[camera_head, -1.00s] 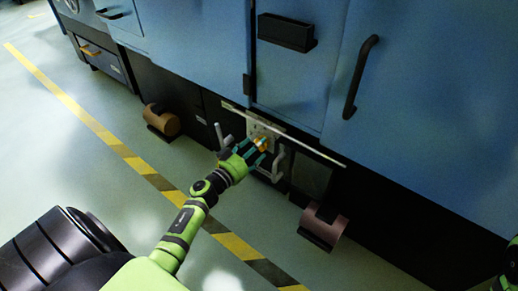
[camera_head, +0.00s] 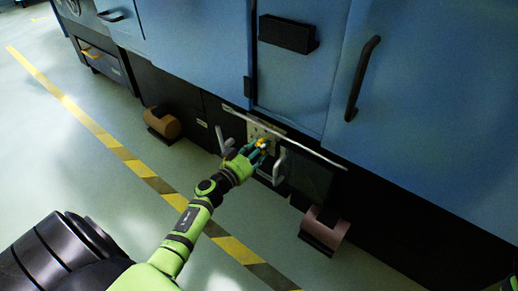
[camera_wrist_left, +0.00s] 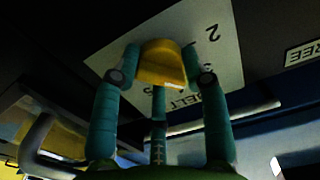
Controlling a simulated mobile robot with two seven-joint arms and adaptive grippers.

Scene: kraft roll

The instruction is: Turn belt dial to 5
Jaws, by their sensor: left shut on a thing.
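The belt dial is a yellow knob (camera_wrist_left: 162,64) on a pale plate with printed marks. In the left wrist view a "2" and part of the word "BELT" are readable; the other marks are partly hidden. In the head view the dial (camera_head: 261,143) sits low on the machine front. My left gripper (camera_wrist_left: 162,62) has its teal fingers on both sides of the knob, shut on it. In the head view my left gripper (camera_head: 257,148) covers part of the plate (camera_head: 254,130). Which number the dial points to cannot be told. My right gripper is not in view.
A light handle (camera_head: 280,168) is just right of my gripper, and a grey lever (camera_head: 220,138) is to its left. A pale bar (camera_head: 300,143) runs above the plate. Brown rolls (camera_head: 162,122) (camera_head: 325,229) stick out low on both sides. Open floor lies in front.

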